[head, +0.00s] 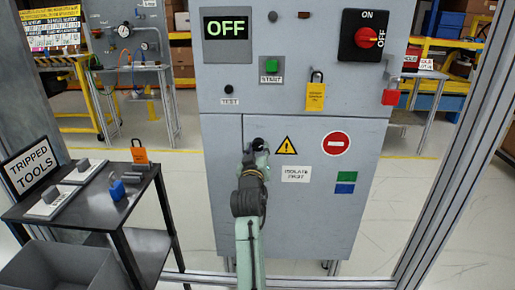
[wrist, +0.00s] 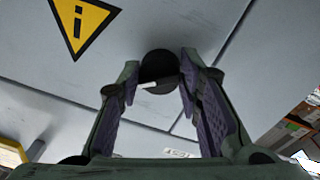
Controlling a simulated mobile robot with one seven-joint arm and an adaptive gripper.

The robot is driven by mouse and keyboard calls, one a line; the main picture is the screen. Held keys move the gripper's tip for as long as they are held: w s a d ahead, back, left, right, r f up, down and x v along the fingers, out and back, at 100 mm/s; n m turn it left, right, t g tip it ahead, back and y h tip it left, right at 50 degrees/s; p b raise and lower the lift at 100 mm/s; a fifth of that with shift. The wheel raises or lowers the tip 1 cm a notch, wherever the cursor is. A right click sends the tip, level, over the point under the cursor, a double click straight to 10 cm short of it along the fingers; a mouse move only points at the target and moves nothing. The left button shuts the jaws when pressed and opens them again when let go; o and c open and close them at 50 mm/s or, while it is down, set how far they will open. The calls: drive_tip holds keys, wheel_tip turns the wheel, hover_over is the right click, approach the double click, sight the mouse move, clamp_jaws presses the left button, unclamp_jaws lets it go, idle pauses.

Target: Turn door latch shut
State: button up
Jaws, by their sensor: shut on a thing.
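The door latch (head: 257,144) is a round black knob on the grey cabinet door (head: 225,180), near the door's upper edge. In the wrist view the latch (wrist: 158,67) shows between the fingertips, with a small white mark on its lower part. My gripper (head: 256,151) reaches up to the door from below and covers part of the latch. In the wrist view my gripper (wrist: 157,76) has one finger on each side of the latch and is shut on it. The door looks flush with the cabinet front.
Above the door are an OFF display (head: 227,40), a green start button (head: 271,66), a red rotary switch (head: 366,37) and a yellow padlock tag (head: 315,97). A dark cart (head: 118,215) with tools stands at left. A metal frame post (head: 455,150) stands at right.

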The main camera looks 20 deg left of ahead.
drive_tip(key=n+p, duration=0.1)
drive_tip(key=n, duration=0.2)
drive_tip(key=n+p, duration=0.1)
drive_tip(key=n, duration=0.2)
drive_tip(key=shift+d+r+n+y+p, duration=0.15)
drive_tip(key=shift+n+y+p, duration=0.15)
drive_tip(key=shift+n+p, duration=0.1)
drive_tip(key=n+p, duration=0.1)
drive_tip(key=n, duration=0.3)
drive_tip(key=shift+p, duration=0.35)
drive_tip(key=shift+n, duration=0.4)
drive_tip(key=o, duration=1.2)
drive_tip(key=shift+c, duration=0.2)
drive_tip(key=v, duration=1.1)
drive_tip(key=shift+s+d, duration=0.25)
drive_tip(key=shift+s, duration=0.15)
